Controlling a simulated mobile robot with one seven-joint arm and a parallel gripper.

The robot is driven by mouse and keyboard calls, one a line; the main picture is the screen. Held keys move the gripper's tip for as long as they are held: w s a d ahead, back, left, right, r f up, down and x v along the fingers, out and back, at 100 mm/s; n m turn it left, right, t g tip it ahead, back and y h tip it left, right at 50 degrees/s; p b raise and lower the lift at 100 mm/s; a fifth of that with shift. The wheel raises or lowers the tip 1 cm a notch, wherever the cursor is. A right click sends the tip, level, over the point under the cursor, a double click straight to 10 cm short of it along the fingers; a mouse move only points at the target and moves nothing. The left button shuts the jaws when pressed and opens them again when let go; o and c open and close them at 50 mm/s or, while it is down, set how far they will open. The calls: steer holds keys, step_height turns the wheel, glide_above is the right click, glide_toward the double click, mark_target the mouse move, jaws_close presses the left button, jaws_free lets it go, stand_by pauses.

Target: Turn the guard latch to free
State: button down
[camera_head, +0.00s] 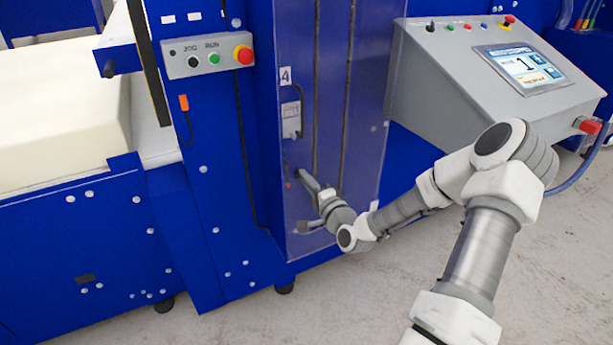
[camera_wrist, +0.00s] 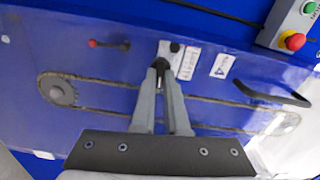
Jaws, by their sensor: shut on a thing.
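The guard is a clear panel (camera_head: 340,150) on the blue machine; in the wrist view (camera_wrist: 110,118) a chain and sprocket show behind it. The guard latch has a pale plate (camera_wrist: 166,47) with a dark round spot near the panel's upper edge in the wrist view. My gripper (camera_wrist: 160,67) is shut on the latch's dark part, which is mostly hidden between the fingertips. In the head view my gripper (camera_head: 303,177) reaches the panel's left side, and the latch is too small to read. Which way the latch points cannot be told.
A red-tipped pin (camera_wrist: 94,43) sits left of the latch in the wrist view. A black handle (camera_wrist: 272,95) stands out from the guard at right. A button box (camera_head: 208,55) is at upper left, a control console (camera_head: 480,85) at right. Pale foam (camera_head: 60,105) lies at far left.

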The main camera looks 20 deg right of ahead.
steer(key=shift+m, duration=0.6)
steer(key=c, duration=0.9)
jaws_free()
steer(key=shift+s, duration=0.1)
steer(key=s, duration=0.5)
steer(key=s+p, duration=0.1)
steer(key=s, duration=0.5)
steer(key=s+p, duration=0.1)
steer(key=s, duration=0.5)
steer(key=shift+s+d, duration=0.1)
steer(key=shift+d, duration=0.2)
steer(key=shift+a, duration=0.1)
